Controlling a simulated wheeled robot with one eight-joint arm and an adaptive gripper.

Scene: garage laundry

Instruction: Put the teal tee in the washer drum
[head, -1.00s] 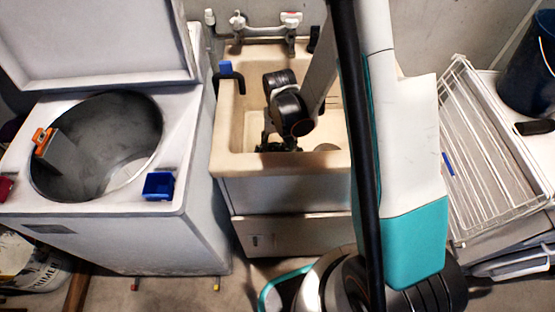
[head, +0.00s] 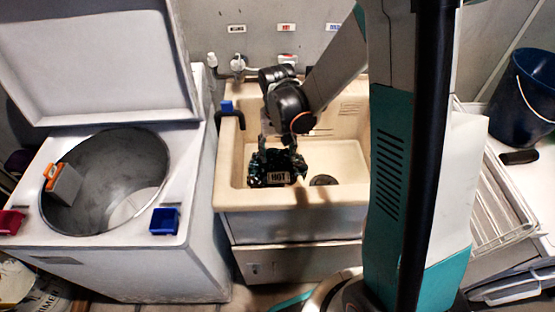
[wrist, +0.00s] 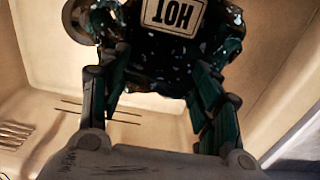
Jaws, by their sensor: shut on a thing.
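My gripper (head: 277,156) is over the laundry sink (head: 348,190), fingers pointing down. It is shut on a dark teal, light-speckled bundle with a white "HOT" patch, which I take to be the teal tee (head: 262,176). In the wrist view the tee (wrist: 150,45) sits between the two fingers (wrist: 155,90). Its underside is hidden, so I cannot tell whether it touches the basin. The washer (head: 190,262) stands left of the sink, lid up. Its round drum (head: 105,185) is open at the top and shows bare metal.
An orange-and-grey piece (head: 62,183) sits at the drum's left rim. Taps (head: 238,64) are behind the sink. A wire rack (head: 500,205) and a dark bucket (head: 525,100) are at right.

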